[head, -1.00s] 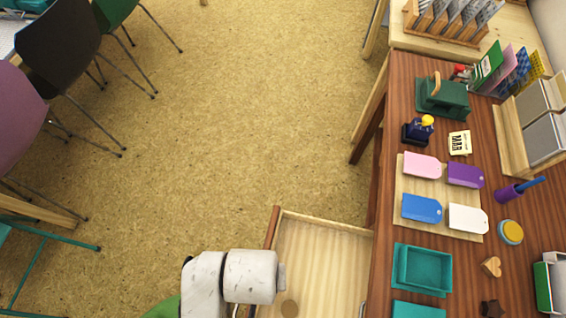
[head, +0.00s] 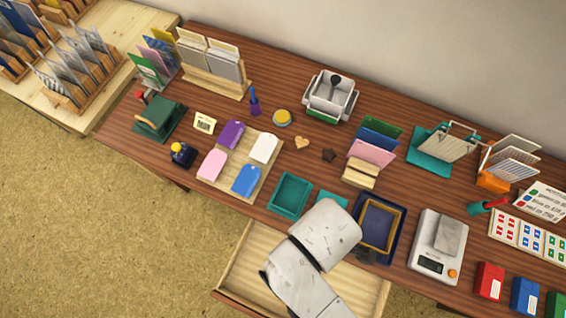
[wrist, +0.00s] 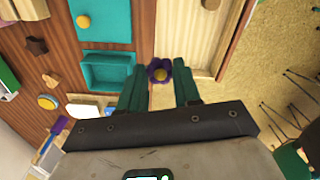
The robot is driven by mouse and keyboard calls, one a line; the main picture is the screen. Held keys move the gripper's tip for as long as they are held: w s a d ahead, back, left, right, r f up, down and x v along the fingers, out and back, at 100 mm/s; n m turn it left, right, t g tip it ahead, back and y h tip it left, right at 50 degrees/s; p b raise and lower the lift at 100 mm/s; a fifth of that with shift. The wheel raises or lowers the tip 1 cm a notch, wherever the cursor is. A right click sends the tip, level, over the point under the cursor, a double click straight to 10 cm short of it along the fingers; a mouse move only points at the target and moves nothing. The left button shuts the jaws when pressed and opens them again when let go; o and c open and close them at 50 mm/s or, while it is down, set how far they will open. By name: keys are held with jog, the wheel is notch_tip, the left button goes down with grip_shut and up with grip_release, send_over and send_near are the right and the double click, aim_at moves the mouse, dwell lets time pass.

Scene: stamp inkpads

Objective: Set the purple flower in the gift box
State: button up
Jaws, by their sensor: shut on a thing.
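The purple flower (wrist: 160,70) with a yellow centre is between the two green fingers of my gripper (wrist: 160,84) in the wrist view. My gripper is shut on it. The gift box, an open teal box (head: 290,195), sits on the desk near its front edge. It also shows in the wrist view (wrist: 108,72), to the left of my gripper and apart from the flower. A second teal piece (head: 331,200), perhaps its lid, lies beside it, partly hidden by my arm. The flower and my fingers are hidden in the head view.
An open, light wooden drawer (head: 248,268) juts out below the desk edge, under my arm. A board (head: 238,186) with coloured tags lies left of the box. A heart (head: 302,143) and a dark star (head: 329,156) lie behind it. A dark blue framed tray (head: 380,222) stands right.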

jog(key=b, duration=0.1)
send_near(291, 196)
jog(key=s+d+r, duration=0.2)
jog(key=s, duration=0.2)
jog(key=w+f, duration=0.1)
jog(key=a+f, duration=0.1)
jog(key=w+f, duration=0.1)
jog(key=shift+w+a+f, duration=0.25)
jog(key=shift+w+f, duration=0.1)
jog(key=shift+f, duration=0.05)
jog(key=shift+w+a+f, duration=0.2)
jog(key=shift+w+f, duration=0.35)
jog(key=shift+f, duration=1.8)
jog(key=shift+f, duration=0.15)
jog(key=o, duration=1)
notch_tip(291, 196, up, 12)
jog(key=shift+r, duration=0.2)
